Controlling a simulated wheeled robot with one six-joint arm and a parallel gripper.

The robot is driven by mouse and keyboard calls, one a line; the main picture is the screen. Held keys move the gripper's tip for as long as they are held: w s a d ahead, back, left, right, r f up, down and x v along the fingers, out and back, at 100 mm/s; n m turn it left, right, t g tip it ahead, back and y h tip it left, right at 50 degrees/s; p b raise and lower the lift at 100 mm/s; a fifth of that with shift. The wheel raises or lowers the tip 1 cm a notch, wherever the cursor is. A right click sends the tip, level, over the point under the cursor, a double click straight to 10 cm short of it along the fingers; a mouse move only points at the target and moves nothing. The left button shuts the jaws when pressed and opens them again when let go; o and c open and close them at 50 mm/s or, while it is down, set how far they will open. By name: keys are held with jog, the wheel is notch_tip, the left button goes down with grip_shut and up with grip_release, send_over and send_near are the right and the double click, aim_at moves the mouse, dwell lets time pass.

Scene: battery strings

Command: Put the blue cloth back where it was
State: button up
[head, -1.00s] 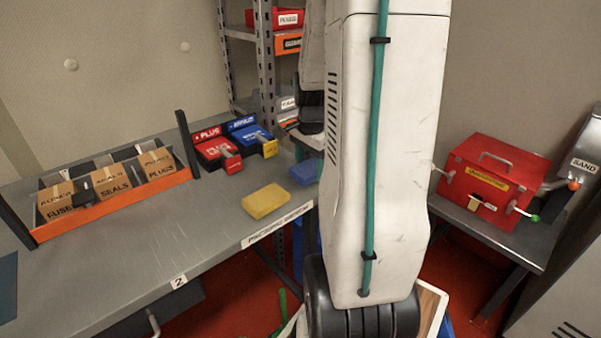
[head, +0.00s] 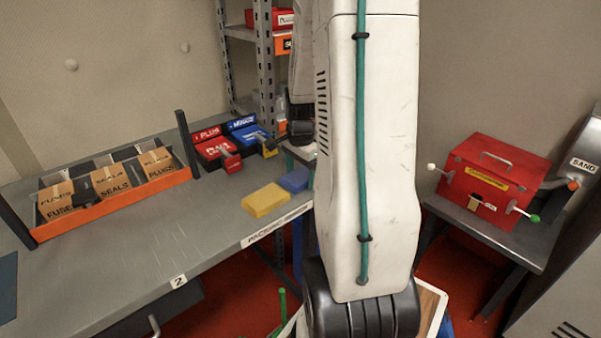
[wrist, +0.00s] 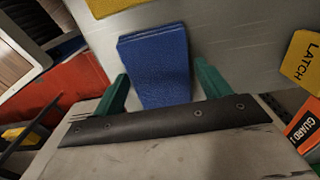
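The blue cloth (head: 294,180), a folded flat pad, shows at the right end of the grey bench, just right of the yellow folded cloth (head: 264,200). In the wrist view the blue cloth (wrist: 158,65) sits between the two green fingers of my gripper (wrist: 162,85), which close on its side edges. The far end of the cloth sticks out past the fingertips. Part of the yellow cloth (wrist: 112,6) shows at the top of the wrist view. My gripper is hidden in the head view. I cannot tell how high the blue cloth is above the bench.
The bench (head: 150,240) has clear room in front. An orange tray (head: 115,205) with cardboard boxes stands at its back left. Red (head: 215,148) and blue (head: 247,132) labelled holders stand at the back. A red box (head: 495,175) stands on a side table at the right.

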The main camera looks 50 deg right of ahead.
aim_at(300, 176)
jog(key=shift+o, duration=0.4)
jog(key=shift+r, duration=0.1)
notch_tip(300, 176, up, 12)
jog(key=a+r+n, duration=0.4)
jog(key=a, duration=0.5)
jog(key=s+a+r+n, duration=0.1)
jog(key=s+a+n, duration=0.5)
jog(key=a+n, duration=0.2)
jog(key=s+a+r+n+t, duration=0.1)
jog(key=s+a+n, duration=0.5)
jog(key=a, duration=0.7)
jog(key=n, duration=0.2)
jog(key=shift+s+a+r+n, duration=0.2)
jog(key=shift+s+r+n, duration=0.1)
jog(key=shift+n, duration=0.1)
